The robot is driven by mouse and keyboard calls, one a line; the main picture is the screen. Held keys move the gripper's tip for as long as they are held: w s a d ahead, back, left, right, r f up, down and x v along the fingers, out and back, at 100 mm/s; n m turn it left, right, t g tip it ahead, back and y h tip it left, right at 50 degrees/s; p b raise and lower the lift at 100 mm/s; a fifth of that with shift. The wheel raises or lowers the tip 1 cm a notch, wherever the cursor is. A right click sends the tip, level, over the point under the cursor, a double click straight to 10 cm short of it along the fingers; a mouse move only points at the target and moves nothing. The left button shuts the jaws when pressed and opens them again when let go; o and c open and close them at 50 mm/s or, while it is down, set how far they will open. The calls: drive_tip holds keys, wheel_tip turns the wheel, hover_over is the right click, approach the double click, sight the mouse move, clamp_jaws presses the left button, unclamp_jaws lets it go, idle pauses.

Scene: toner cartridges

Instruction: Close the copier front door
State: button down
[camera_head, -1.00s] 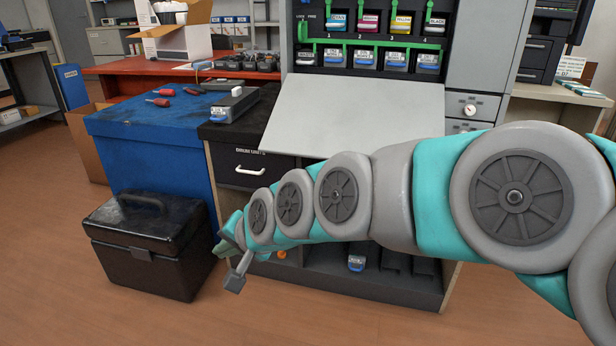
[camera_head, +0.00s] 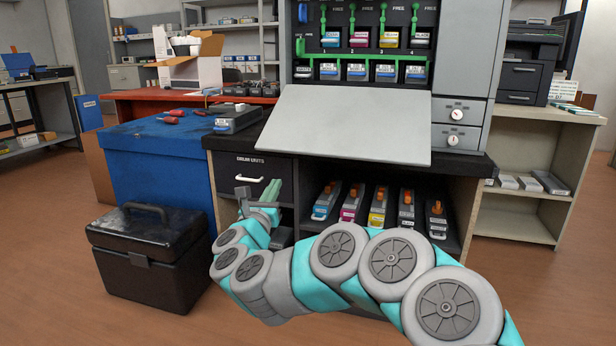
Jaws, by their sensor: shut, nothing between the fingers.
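The copier (camera_head: 466,80) stands on the dark counter. Its front door, a light grey panel (camera_head: 345,125), is open, folded down and sloping out toward me over the counter edge. Above it the bay shows coloured toner cartridges (camera_head: 375,40) and a lower row of units with blue labels (camera_head: 357,72). My gripper (camera_head: 270,190) is shut and empty. It is below and left of the door's lower left corner, in front of the drawer cabinet, apart from the door.
A drawer (camera_head: 262,170) with a white handle is behind my gripper. Cartridges (camera_head: 378,205) stand on the shelf below. A black case (camera_head: 150,255) is on the floor at left. A blue-covered table (camera_head: 160,170) holds red tools. A grey unit (camera_head: 236,118) lies on the counter left of the door.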

drive_tip(key=w+d+r+m+h, duration=0.1)
drive_tip(key=w+d+r+m, duration=0.1)
drive_tip(key=w, duration=0.4)
drive_tip(key=shift+w+d+r+h, duration=0.4)
drive_tip(key=shift+d+r, duration=0.5)
drive_tip(key=shift+d, duration=0.35)
